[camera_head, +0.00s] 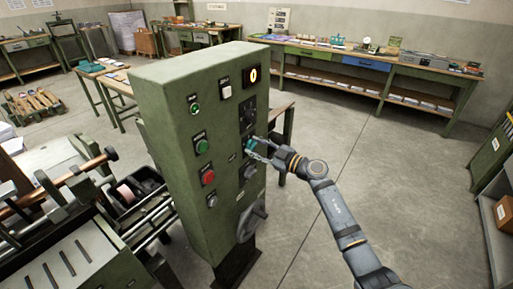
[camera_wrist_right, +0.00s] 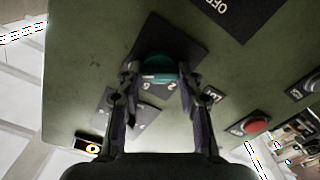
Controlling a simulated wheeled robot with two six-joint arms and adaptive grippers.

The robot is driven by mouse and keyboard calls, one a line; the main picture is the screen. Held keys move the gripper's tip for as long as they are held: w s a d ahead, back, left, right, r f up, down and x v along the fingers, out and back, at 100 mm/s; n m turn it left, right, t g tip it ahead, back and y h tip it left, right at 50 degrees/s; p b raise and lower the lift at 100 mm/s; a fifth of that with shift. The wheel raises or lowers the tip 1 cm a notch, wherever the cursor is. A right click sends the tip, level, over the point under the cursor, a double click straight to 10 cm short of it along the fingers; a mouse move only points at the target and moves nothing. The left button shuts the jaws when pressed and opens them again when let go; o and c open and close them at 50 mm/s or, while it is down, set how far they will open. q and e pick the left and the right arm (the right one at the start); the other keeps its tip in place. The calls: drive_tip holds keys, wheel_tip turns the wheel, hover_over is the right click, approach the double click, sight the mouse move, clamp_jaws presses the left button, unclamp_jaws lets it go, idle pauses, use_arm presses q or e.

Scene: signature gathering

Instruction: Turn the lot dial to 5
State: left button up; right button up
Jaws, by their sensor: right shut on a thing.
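The lot dial (camera_head: 249,143) is a teal knob on the right-hand face of the green control cabinet (camera_head: 178,85). In the right wrist view the teal dial (camera_wrist_right: 158,66) sits on a dark plate, with pale digits partly visible beside it. My right gripper (camera_wrist_right: 157,78) has one finger on each side of the dial and is shut on it. In the head view my right gripper (camera_head: 257,149) reaches the panel from the right and partly covers the dial. The dial's exact setting cannot be read. My left gripper is not in view.
A small display (camera_head: 252,74) glows orange near the cabinet's top. A long workbench (camera_head: 370,72) stands behind.

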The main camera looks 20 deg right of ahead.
drive_tip(key=shift+n, duration=0.3)
drive_tip(key=shift+n+p, duration=0.45)
drive_tip(key=shift+n, duration=0.25)
drive_tip(key=n, duration=0.2)
drive_tip(key=shift+n+p, duration=0.3)
drive_tip(key=n, duration=0.3)
drive_tip(key=shift+f, duration=0.15)
drive_tip(key=shift+n+b, duration=0.35)
drive_tip(key=shift+n, duration=1.55)
drive_tip(key=o, duration=1.2)
drive_tip(key=shift+c, duration=0.2)
